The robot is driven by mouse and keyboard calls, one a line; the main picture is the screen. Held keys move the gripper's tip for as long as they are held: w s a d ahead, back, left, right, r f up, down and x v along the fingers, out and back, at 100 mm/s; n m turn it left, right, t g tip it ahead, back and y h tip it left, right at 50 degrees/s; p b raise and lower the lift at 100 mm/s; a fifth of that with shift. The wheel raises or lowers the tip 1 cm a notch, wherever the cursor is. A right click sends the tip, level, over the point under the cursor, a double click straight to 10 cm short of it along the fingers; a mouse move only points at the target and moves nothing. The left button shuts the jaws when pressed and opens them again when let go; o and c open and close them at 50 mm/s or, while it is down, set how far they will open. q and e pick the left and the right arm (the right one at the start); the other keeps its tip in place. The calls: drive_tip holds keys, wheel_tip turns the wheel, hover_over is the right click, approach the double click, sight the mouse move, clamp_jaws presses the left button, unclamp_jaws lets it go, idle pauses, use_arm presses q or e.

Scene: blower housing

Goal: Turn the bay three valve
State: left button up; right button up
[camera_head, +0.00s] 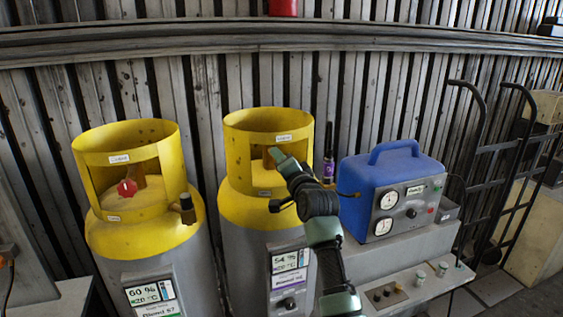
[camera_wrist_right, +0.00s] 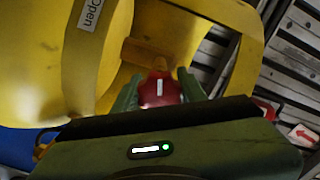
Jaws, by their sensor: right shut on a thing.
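Two grey cylinders with yellow tops and open collars stand side by side, a left cylinder (camera_head: 150,245) and a right cylinder (camera_head: 240,245). The left cylinder's red valve knob (camera_head: 127,187) shows inside its collar. My right gripper (camera_head: 276,156) reaches into the opening of the right cylinder's collar (camera_head: 236,125). In the right wrist view its green fingers are shut on a red valve knob (camera_wrist_right: 160,90) with a white mark. In the head view that knob is hidden behind the gripper. No bay number is readable. My left gripper is not in view.
A blue box (camera_head: 385,170) with gauges stands on a grey bench right of the cylinders. A hand truck (camera_head: 500,160) stands farther right. A ribbed metal wall runs behind. Both cylinders have front display panels. An "Open" label (camera_wrist_right: 90,14) is on the collar.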

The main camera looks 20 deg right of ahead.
drive_tip(key=shift+r, duration=0.35)
drive_tip(key=o, duration=1.3)
drive_tip(key=shift+o, duration=0.3)
drive_tip(key=shift+w+f, duration=0.15)
drive_tip(key=shift+f, duration=0.1)
drive_tip(key=shift+s+f+b, duration=0.15)
drive_tip(key=shift+s+b, duration=0.2)
drive_tip(key=shift+s, duration=0.35)
drive_tip(key=s+b, duration=0.2)
drive_tip(key=s, duration=0.4)
drive_tip(key=shift+s+d, duration=0.2)
drive_tip(key=shift+s, duration=0.05)
